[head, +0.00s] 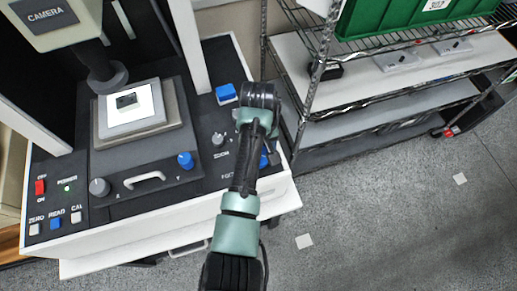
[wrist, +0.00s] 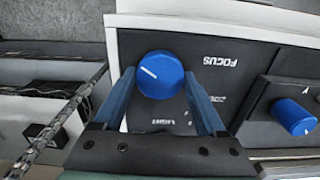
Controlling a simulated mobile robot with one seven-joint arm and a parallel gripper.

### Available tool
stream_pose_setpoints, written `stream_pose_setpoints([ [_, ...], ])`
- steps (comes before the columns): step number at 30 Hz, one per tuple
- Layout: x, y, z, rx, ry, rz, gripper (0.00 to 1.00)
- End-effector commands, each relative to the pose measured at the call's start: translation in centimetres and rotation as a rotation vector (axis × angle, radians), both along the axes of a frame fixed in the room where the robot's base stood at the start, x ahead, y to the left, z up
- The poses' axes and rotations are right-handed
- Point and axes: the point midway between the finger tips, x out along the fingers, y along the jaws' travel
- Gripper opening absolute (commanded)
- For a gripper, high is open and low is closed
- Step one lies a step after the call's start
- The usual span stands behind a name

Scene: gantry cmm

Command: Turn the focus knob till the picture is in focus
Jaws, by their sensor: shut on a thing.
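The blue focus knob (wrist: 160,75) stands between the two fingers of my gripper (wrist: 162,95) in the wrist view, with the upside-down FOCUS label (wrist: 221,61) beside it. My gripper is shut on it, one finger along each side. A white index line on the knob's face points toward the upper left. In the head view my arm covers most of this corner of the panel, and only a bit of blue (head: 265,160) shows there. No screen showing the focused picture can be made out.
A lit stage plate (head: 155,120) with a small dark part lies under the camera column. Other controls include a blue Y knob (head: 185,160), a grey knob (head: 99,187) and a blue block (head: 226,93). A wire shelf (head: 370,103) with a green bin (head: 400,15) stands close on the right.

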Motion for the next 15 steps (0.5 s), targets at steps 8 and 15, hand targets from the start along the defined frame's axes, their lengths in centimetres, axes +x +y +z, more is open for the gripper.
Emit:
stream_pose_setpoints([
  [8, 0.12, 0.03, 0.10, 0.001, -0.004, 0.002, 0.18],
  [15, 0.09, 0.03, 0.08, 0.001, -0.003, 0.001, 1.00],
])
